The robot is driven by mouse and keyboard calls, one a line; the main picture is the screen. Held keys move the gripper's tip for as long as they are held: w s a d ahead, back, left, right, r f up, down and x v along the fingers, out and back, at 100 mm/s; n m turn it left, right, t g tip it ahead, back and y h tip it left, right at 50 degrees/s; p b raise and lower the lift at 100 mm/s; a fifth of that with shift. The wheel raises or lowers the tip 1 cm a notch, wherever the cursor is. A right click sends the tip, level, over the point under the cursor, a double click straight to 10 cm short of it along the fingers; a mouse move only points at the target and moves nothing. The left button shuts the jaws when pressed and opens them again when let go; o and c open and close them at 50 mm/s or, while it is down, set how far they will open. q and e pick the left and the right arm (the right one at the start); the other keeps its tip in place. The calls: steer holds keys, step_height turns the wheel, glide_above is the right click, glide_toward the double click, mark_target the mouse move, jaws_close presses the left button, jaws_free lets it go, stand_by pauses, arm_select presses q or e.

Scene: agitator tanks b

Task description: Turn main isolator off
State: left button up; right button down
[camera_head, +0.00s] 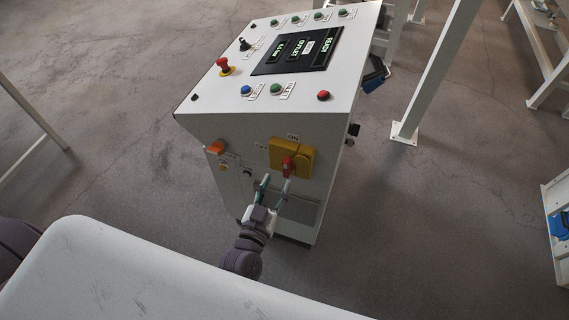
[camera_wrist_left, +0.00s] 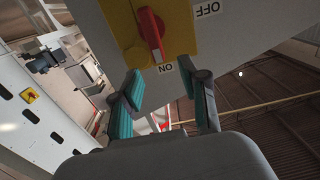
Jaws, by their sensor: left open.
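The main isolator is a yellow plate (camera_head: 304,158) with a red handle (camera_head: 288,164) on the front of a white control cabinet (camera_head: 215,135). An ON label (camera_head: 293,137) sits above it, with OFF to its left. In the left wrist view, the red handle (camera_wrist_left: 151,32) stands on the yellow plate (camera_wrist_left: 182,30) with one end towards the ON label (camera_wrist_left: 165,69); the OFF label (camera_wrist_left: 208,9) is off to the side. My left gripper (camera_head: 275,184) is open and empty just below the handle; its fingers (camera_wrist_left: 166,88) appear apart from it. My right gripper is not in view.
The cabinet's sloping top carries a dark display (camera_head: 297,50), a red mushroom button (camera_head: 225,68) and several coloured buttons. An orange lamp (camera_head: 216,147) is left of the isolator. A white post (camera_head: 436,75) stands right of the cabinet. Bare concrete floor (camera_head: 120,110) surrounds it.

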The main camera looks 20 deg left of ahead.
mark_target(285, 166)
arm_select(q)
steer(key=w, duration=0.6)
steer(key=shift+w+d, duration=0.2)
steer(key=shift+w, duration=0.15)
jaws_close()
